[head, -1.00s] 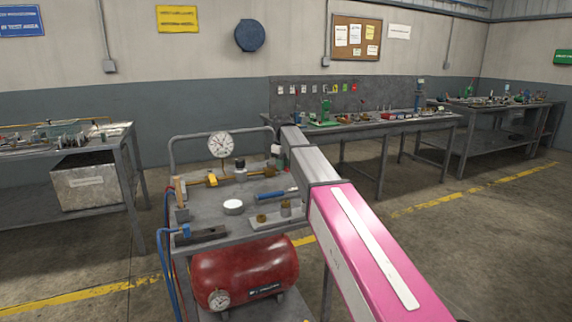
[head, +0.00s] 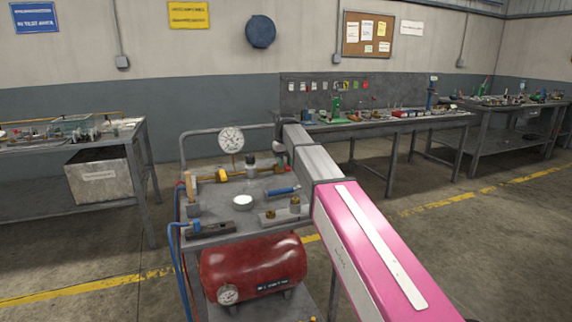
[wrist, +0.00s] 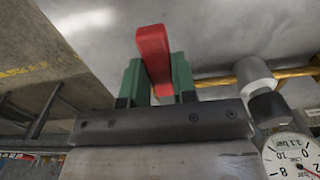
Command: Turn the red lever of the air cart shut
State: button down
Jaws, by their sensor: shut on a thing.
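The red lever (wrist: 153,58) stands between the two green fingers of my gripper (wrist: 157,82) in the wrist view, and the fingers are shut on it. In the head view the air cart (head: 222,190) stands ahead of me, with a red tank (head: 253,266) below its top. My arm reaches over the cart's right side, and its end is near the back of the cart top. The lever is not clear in the head view. A brass pipe (wrist: 222,82) runs beside the lever, with a grey fitting (wrist: 254,76) on it.
A pressure gauge (head: 231,140) stands at the back of the cart. A white round lid (head: 243,202), a blue-handled tool (head: 283,191) and small fittings lie on the cart top. Blue hoses (head: 176,255) hang at its left. Benches stand left and behind; floor at right is clear.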

jog(key=shift+a, duration=0.1)
jog(key=c, duration=0.9)
grip_release()
jog(key=shift+r, duration=0.1)
notch_tip(320, 180, up, 11)
jog(key=shift+f, duration=0.15)
